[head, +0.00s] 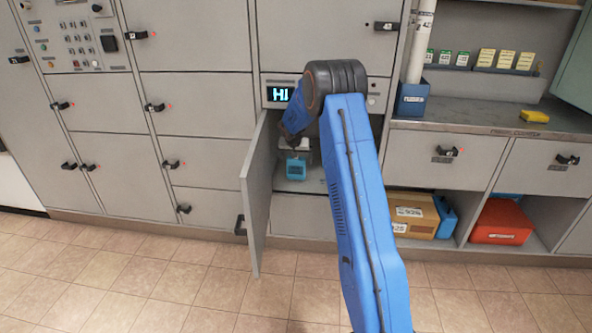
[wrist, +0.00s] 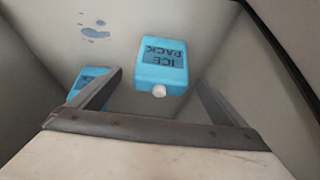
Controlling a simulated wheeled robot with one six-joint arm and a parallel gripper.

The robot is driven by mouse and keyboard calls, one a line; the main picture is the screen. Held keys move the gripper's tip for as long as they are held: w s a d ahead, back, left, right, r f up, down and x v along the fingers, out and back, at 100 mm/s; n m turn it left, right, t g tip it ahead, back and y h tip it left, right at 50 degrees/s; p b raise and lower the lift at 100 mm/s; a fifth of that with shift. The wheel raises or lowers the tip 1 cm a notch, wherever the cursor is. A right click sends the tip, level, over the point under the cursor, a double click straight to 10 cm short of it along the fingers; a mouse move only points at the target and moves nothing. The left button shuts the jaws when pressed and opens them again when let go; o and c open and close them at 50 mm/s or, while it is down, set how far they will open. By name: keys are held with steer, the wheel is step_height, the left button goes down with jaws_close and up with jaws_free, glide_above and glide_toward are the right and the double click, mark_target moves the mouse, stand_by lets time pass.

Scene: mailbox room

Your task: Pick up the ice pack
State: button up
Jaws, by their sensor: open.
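A light blue ice pack (wrist: 162,60) with a white cap and dark lettering lies in the open locker compartment. In the wrist view it sits ahead of and between the two fingers of my gripper (wrist: 159,82). My gripper is open, with nothing held. I cannot tell how far the fingertips are from the pack. A second blue item (wrist: 88,80) is partly hidden behind the left finger. In the head view a blue pack (head: 296,169) shows in the compartment below my gripper (head: 293,150); which of the two it is I cannot tell.
The compartment's open door (head: 257,195) stands out to the left of my arm. Compartment walls are close on both sides in the wrist view. A counter (head: 480,115) with a yellow item (head: 534,116) is at the right, above a cardboard box (head: 415,213) and a red box (head: 501,222).

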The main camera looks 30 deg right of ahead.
mark_target(296, 164)
steer(key=shift+x, duration=3.45)
steer(key=shift+a, duration=0.2)
steer(key=c, duration=1.2)
steer(key=shift+c, duration=1)
steer(key=shift+r, duration=0.15)
